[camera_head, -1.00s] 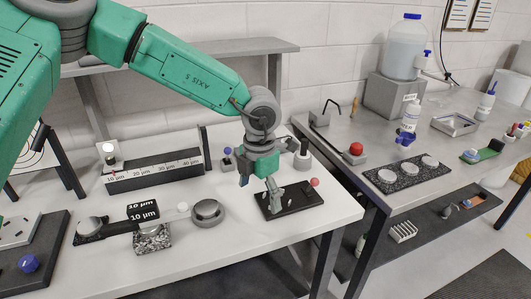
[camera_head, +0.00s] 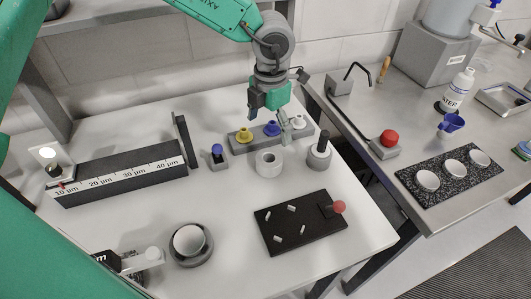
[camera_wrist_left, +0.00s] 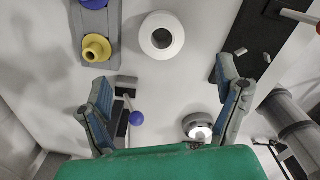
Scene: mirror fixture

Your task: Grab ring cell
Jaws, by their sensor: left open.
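The ring cell (camera_head: 269,164), a short whitish ring with a round central hole, stands on the white table in front of a grey block with coloured pieces. It also shows in the left wrist view (camera_wrist_left: 162,36), ahead of the fingers, with its hole facing the camera. My left gripper (camera_head: 268,122) is above and behind the ring in the head view, over the grey block. In the left wrist view its fingers (camera_wrist_left: 166,82) are spread wide, with nothing between them touching either one. My right gripper is not in view.
The grey block (camera_head: 240,145) holds yellow, blue and white pieces. A grey post (camera_head: 319,153) stands right of the ring, and a small blue-knobbed stand (camera_head: 217,155) left. A black plate (camera_head: 285,236) with small pegs lies in front. The white table between is clear.

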